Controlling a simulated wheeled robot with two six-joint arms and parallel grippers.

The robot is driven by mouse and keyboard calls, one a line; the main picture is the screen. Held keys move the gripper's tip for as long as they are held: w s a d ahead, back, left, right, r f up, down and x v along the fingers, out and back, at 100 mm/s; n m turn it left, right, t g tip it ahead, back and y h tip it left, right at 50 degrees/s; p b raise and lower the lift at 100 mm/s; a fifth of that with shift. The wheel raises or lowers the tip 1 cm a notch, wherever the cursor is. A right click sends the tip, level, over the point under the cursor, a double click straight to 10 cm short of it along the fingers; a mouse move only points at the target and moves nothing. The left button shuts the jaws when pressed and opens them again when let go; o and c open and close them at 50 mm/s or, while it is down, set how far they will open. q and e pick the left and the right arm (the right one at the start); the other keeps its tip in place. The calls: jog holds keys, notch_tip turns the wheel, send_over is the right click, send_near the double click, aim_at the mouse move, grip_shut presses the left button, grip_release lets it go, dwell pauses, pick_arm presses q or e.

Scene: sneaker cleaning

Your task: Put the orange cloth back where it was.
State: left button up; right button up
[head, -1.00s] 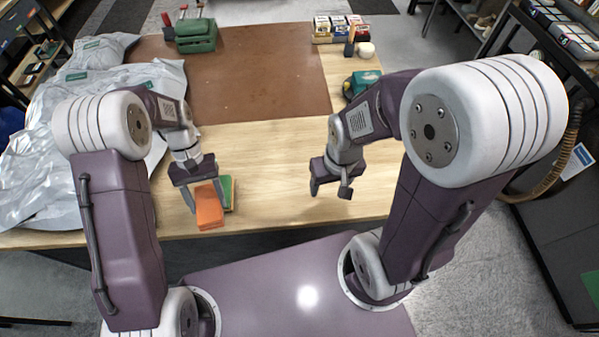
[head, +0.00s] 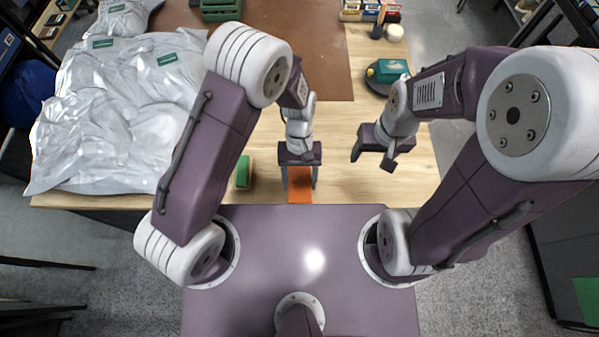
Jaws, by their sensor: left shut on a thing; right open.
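The orange cloth (head: 300,190) is a small folded block between the fingers of my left gripper (head: 300,180), which is shut on it. It is at the front edge of the wooden table, close to my base; I cannot tell whether it touches the tabletop. A green block with a lighter side (head: 244,172) lies on the table to the left of the orange cloth, apart from it. My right gripper (head: 372,159) is open and empty over the table, right of the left gripper.
Silvery-white bags with green labels (head: 125,110) cover the table's left side. A brown mat (head: 325,65) lies behind the grippers. A teal-topped tool (head: 388,70) stands at right, with small boxes (head: 352,12) behind it. Bare wood (head: 345,190) shows around the grippers.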

pick_arm(q)
jog(key=w+f+b, duration=0.1)
jog(key=w, duration=0.1)
jog(key=w+f+b, duration=0.1)
jog(key=w+f, duration=0.1)
jog(key=w+f+b, duration=0.1)
jog(key=w, duration=0.1)
jog(key=shift+w+f, duration=0.2)
jog(key=shift+f, duration=0.05)
jog(key=shift+w+a, duration=0.1)
jog(key=shift+w, duration=0.25)
notch_tip(320, 180, down, 4)
jog(key=b, duration=0.4)
jog(key=shift+s+f, duration=0.1)
jog(key=shift+f, duration=0.05)
jog(key=shift+r, duration=0.25)
jog(key=shift+f, duration=0.2)
jog(key=o, duration=1.2)
pick_arm(e)
notch_tip(320, 180, down, 8)
jog(key=shift+f, duration=0.2)
pick_arm(q)
jog(key=shift+r, duration=0.15)
